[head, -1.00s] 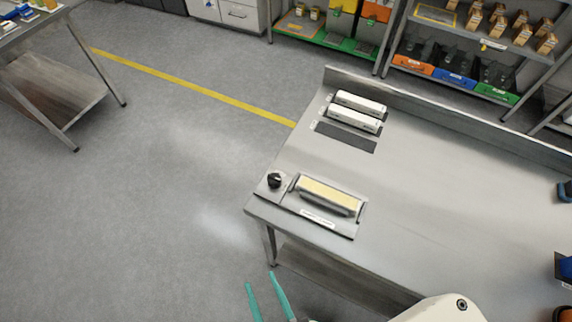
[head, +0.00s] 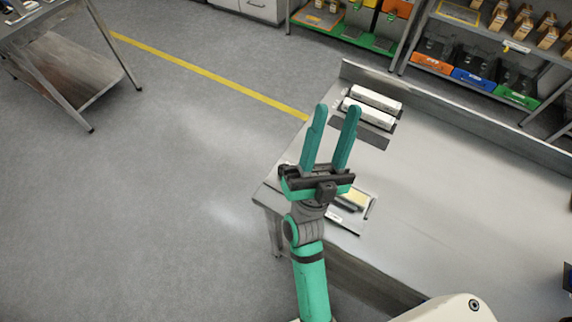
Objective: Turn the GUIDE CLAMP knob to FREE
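My gripper (head: 337,110) is raised over the left end of the steel bench, its two long teal fingers apart and nothing between them. The fingers point up the picture towards the bench's far edge. Below it on the near left corner is the knob panel (head: 343,221), with part of a cream block (head: 354,199) showing to the right of my wrist. The black knob at the left of this panel is hidden behind my gripper, so its setting cannot be read. Its label is also not readable.
Two white units (head: 372,107) sit near the back left of the steel bench (head: 455,165), close to my fingertips in the picture. The bench's middle is clear. Shelves with bins (head: 473,79) stand behind. Another table (head: 62,70) is at the far left, with open floor between.

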